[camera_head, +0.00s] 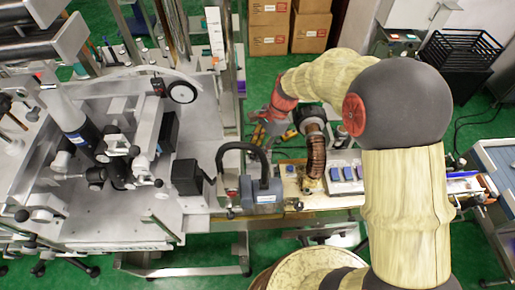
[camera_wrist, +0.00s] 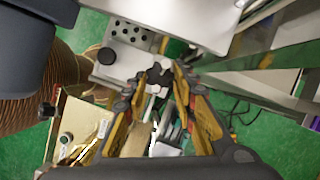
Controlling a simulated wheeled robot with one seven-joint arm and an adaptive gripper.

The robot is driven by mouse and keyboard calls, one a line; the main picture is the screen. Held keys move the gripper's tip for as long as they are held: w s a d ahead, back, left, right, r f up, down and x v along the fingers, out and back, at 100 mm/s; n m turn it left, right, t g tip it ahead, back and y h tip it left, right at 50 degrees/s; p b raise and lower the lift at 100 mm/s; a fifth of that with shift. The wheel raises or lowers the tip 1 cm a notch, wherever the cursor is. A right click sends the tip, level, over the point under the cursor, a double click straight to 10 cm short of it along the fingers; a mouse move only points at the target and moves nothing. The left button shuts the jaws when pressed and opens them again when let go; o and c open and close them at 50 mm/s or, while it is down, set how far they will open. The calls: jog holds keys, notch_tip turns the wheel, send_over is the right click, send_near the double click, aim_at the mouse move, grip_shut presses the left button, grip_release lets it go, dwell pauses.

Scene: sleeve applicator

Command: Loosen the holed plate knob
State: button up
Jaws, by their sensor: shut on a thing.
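In the wrist view, the holed plate (camera_wrist: 128,62) is a pale metal plate with several dark holes near its upper edge. A dark lobed knob (camera_wrist: 158,76) sits at its right side, between my fingertips. My gripper (camera_wrist: 160,80) has yellow and black fingers that close in on this knob from both sides; it is shut on it. The fingers partly hide the knob. In the head view my gripper (camera_head: 258,134) is small, beside the machine frame, and the knob cannot be made out there.
A round black knob (camera_wrist: 107,56) stands on the plate, left of my fingers. A brown ribbed hose (camera_head: 316,155) stands close right of my gripper in the head view. Metal frame posts (camera_head: 229,80) rise close on the left. Cardboard boxes (camera_head: 290,25) stand at the back.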

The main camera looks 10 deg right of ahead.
jog(key=shift+n, duration=0.4)
jog(key=o, duration=1.2)
jog(key=shift+c, duration=0.2)
jog(key=shift+w+r, duration=0.1)
jog(key=v, duration=1.1)
jog(key=shift+w+r, duration=0.15)
jog(key=shift+r, duration=0.2)
jog(key=shift+d, duration=0.1)
